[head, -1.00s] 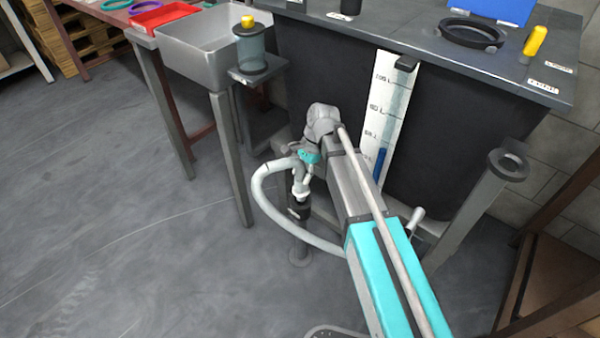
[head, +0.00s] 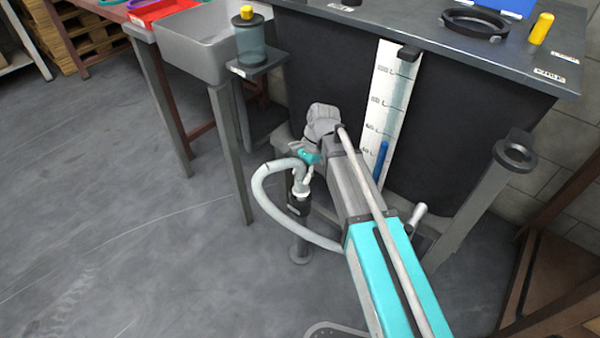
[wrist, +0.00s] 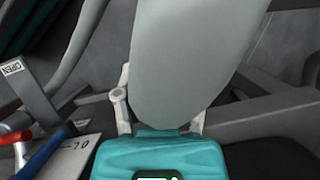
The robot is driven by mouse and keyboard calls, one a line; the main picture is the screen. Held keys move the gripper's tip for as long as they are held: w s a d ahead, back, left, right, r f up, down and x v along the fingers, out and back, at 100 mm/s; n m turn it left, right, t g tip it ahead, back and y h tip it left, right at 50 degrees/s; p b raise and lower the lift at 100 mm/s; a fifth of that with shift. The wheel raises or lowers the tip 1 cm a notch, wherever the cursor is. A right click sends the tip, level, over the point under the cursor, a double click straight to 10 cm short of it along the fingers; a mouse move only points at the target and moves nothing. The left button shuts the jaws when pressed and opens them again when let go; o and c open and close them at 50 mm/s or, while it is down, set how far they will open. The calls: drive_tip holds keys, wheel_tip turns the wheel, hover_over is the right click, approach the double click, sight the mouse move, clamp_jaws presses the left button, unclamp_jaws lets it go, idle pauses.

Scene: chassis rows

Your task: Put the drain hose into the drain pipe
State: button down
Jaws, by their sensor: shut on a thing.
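The drain hose (head: 262,208) is a pale grey tube that loops out to the left from my gripper (head: 304,174) and back under my arm. My gripper is shut on the hose near its end, which points down. The drain pipe (head: 299,207) is a dark upright standpipe on a round floor base, directly below the hose end. The hose end meets the pipe's top in the head view, but I cannot tell whether it is inside. In the wrist view the hose (wrist: 190,60) fills the middle between my gripper's fingers (wrist: 160,121) and hides the pipe.
A dark tank (head: 450,130) with a white level scale (head: 391,90) stands behind my arm. A grey sink (head: 190,50) on legs is at the left. A post with a ring holder (head: 515,152) stands at the right. The floor at the left is clear.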

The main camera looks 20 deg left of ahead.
drive_tip(key=shift+f+b, duration=1.4)
drive_tip(key=shift+f, duration=0.1)
drive_tip(key=shift+c, duration=0.4)
unclamp_jaws()
drive_tip(key=shift+s+r, duration=0.1)
drive_tip(key=shift+r, duration=0.05)
